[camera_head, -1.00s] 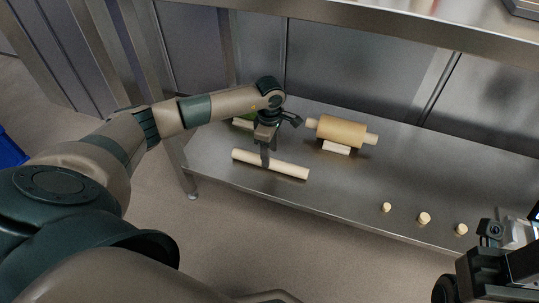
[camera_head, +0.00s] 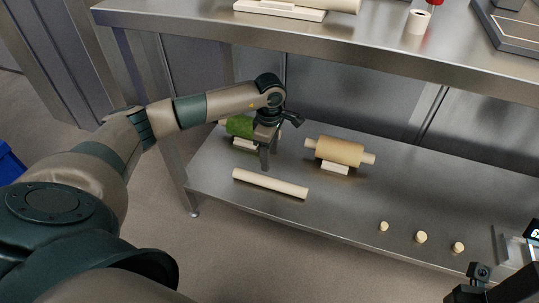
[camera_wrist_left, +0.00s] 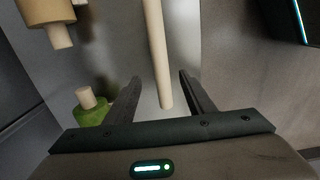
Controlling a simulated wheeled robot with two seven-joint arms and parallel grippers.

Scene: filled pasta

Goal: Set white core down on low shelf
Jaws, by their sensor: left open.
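The white core (camera_head: 270,184) is a long pale rod lying on the low steel shelf (camera_head: 325,205), near its front edge. It also shows in the left wrist view (camera_wrist_left: 157,55), running between the open fingers and away from them. My left gripper (camera_head: 265,160) is just above and behind the rod, with its fingers apart and not closed on it. In the left wrist view my left gripper (camera_wrist_left: 160,88) has a clear gap on both sides of the rod. My right gripper is only partly in view at the lower right, and its fingertips cannot be made out.
A tan roll (camera_head: 340,151) on a white cradle and a green roll (camera_head: 238,127) stand behind the rod. Several small pale pegs, one here (camera_head: 421,237), stand at the right. The upper steel counter (camera_head: 330,42) overhangs the back. The shelf between roll and pegs is clear.

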